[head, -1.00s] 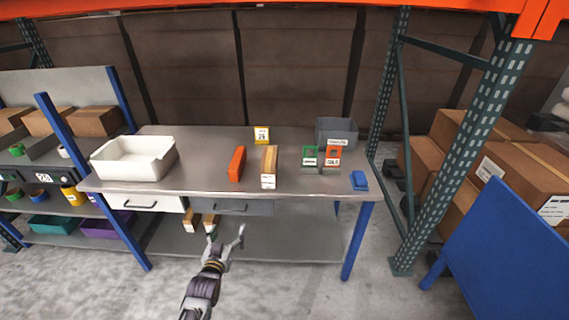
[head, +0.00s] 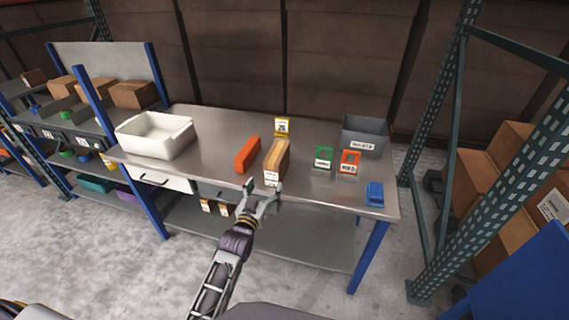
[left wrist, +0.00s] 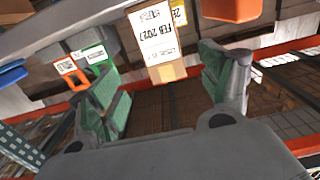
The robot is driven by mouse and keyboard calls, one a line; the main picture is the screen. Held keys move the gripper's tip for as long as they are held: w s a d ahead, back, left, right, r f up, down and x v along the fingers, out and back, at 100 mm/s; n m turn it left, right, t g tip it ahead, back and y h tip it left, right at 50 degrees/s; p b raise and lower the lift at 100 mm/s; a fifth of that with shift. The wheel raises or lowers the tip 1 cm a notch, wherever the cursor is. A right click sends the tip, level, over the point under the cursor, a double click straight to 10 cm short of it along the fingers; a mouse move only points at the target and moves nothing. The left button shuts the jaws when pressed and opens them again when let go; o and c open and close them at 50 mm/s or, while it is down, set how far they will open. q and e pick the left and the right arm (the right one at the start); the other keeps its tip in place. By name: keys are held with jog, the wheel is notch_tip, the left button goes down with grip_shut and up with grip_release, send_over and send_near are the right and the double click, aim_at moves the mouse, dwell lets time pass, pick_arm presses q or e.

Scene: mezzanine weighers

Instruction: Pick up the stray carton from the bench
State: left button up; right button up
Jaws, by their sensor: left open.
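A long tan carton (head: 278,157) with a white printed label on its near end lies on the grey metal bench (head: 210,136), close to the front edge. In the left wrist view the carton (left wrist: 156,38) shows its label upside down, just beyond and between the fingers. My left gripper (head: 263,190) is open and empty at the bench's front edge, just short of the carton's labelled end. Its green-padded fingers also show apart in the left wrist view (left wrist: 166,88). My right gripper is in neither view.
An orange-red block (head: 247,154) lies close left of the carton. A yellow sign (head: 282,127) stands behind it. Green (head: 324,158) and orange (head: 348,162) label frames, a grey bin (head: 365,136) and a blue item (head: 375,194) are rightward. A white tray (head: 155,135) is leftward.

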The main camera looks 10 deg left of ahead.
aim_at(271, 173)
pick_arm(q)
jog(key=shift+s+a, duration=0.1)
jog(key=shift+a, duration=0.05)
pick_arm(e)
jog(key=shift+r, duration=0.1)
pick_arm(q)
jog(key=shift+w, duration=2.05)
jog(key=shift+w+r, duration=0.1)
jog(key=shift+w, duration=0.9)
jog(key=shift+w+d+b, duration=0.2)
jog(key=shift+w+b, duration=0.1)
jog(key=shift+w, duration=1)
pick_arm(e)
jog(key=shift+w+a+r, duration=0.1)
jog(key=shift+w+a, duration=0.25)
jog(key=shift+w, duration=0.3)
pick_arm(q)
jog(key=shift+w, duration=0.1)
